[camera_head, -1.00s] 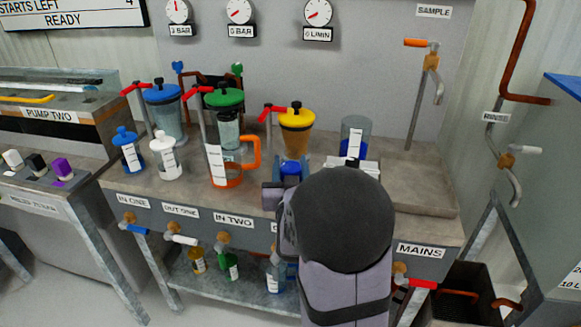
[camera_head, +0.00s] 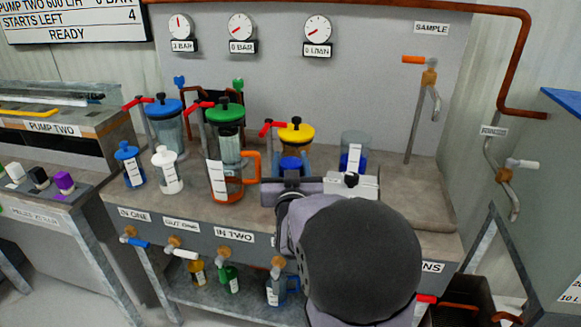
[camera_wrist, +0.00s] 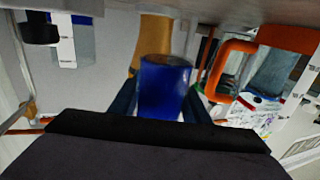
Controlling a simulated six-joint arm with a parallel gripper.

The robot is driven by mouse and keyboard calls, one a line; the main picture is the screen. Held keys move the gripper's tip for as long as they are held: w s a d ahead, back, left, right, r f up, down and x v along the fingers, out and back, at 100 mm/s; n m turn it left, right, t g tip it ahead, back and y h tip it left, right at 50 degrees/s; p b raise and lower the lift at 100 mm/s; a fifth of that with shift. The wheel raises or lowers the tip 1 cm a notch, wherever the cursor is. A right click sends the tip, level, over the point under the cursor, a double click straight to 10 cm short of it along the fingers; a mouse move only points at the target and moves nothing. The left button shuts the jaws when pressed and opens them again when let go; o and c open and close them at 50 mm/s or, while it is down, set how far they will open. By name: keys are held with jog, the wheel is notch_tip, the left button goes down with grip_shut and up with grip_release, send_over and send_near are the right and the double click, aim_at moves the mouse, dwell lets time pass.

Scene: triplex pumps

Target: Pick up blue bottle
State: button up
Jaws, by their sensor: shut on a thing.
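My gripper (camera_head: 290,172) is over the front of the counter, with its back to the head camera. Its two blue fingers are shut on a blue bottle (camera_head: 291,163), seen as a plain blue cylinder in the wrist view (camera_wrist: 165,90), where the scene appears upside down. The held bottle covers part of the yellow-lidded pump in the head view and appears above the counter. Its far side and part of its body are hidden by the fingers and wrist. Another blue bottle (camera_head: 128,166), with a blue cap and white label, stands at the counter's left.
A white-capped bottle (camera_head: 168,172) and an orange-handled jug (camera_head: 222,185) stand left of my gripper. A clear container with blue contents (camera_head: 354,160) stands close on the right. Pumps line the back. The counter's right end (camera_head: 425,200) is clear.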

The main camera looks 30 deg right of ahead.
aim_at(295, 143)
jog(key=shift+r+p, duration=0.45)
jog(key=shift+r, duration=1.75)
jog(key=shift+d+r+h, duration=0.15)
jog(key=shift+d+h, duration=0.15)
jog(key=shift+d, duration=0.25)
jog(key=s+d+m+g+h+p, duration=0.2)
jog(key=s+d+m+g+h, duration=0.1)
jog(key=d, duration=0.9)
jog(key=s+d+m+g+h+p, duration=0.2)
jog(key=s+d+m+g+h, duration=0.2)
jog(key=d, duration=0.8)
jog(key=shift+s+f+m+g+h, duration=0.35)
jog(key=shift+s+m+g, duration=0.65)
jog(key=shift+s+g, duration=0.95)
jog(key=shift+w+r+n+p, duration=0.15)
jog(key=shift+n+p, duration=0.15)
jog(key=shift+p, duration=0.35)
